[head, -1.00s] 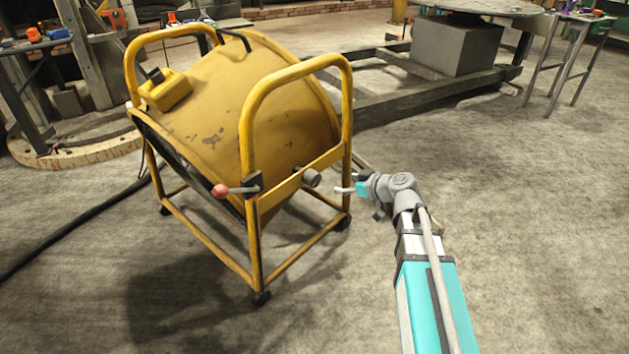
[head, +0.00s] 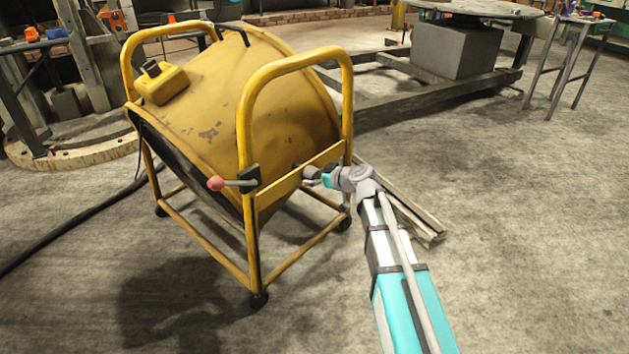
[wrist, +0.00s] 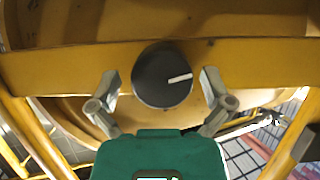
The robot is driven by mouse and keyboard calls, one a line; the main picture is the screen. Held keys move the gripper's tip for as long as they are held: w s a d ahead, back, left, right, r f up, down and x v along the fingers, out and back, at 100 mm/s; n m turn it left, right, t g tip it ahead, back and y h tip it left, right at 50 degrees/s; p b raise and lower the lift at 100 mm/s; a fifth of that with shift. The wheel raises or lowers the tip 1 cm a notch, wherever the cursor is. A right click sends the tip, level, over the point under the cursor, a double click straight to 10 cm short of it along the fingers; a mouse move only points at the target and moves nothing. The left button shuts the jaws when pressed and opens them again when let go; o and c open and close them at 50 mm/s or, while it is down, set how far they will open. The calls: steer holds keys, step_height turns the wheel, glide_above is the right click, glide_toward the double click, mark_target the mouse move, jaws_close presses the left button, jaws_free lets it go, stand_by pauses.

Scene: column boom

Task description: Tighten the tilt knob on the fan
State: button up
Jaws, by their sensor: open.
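The fan (head: 215,105) is a large scuffed yellow drum, tilted in a yellow tubular frame on casters. Its tilt knob, a dark round one with a white pointer line (wrist: 163,82), sits on the yellow side bar. The pointer aims right and slightly up. In the head view the knob (head: 310,173) is partly covered by my gripper (head: 322,178). In the wrist view my gripper (wrist: 160,78) is open, with one finger on each side of the knob. Small gaps show between fingers and knob; I cannot tell how far the tips reach along it.
A lever with a red ball (head: 216,184) sticks out left of the knob. Grey planks (head: 415,215) lie on the floor behind my arm. A black cable (head: 75,235) runs at the left.

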steer(key=shift+w+a+f, duration=0.2)
steer(key=shift+w+a, duration=0.1)
steer(key=shift+a, duration=0.05)
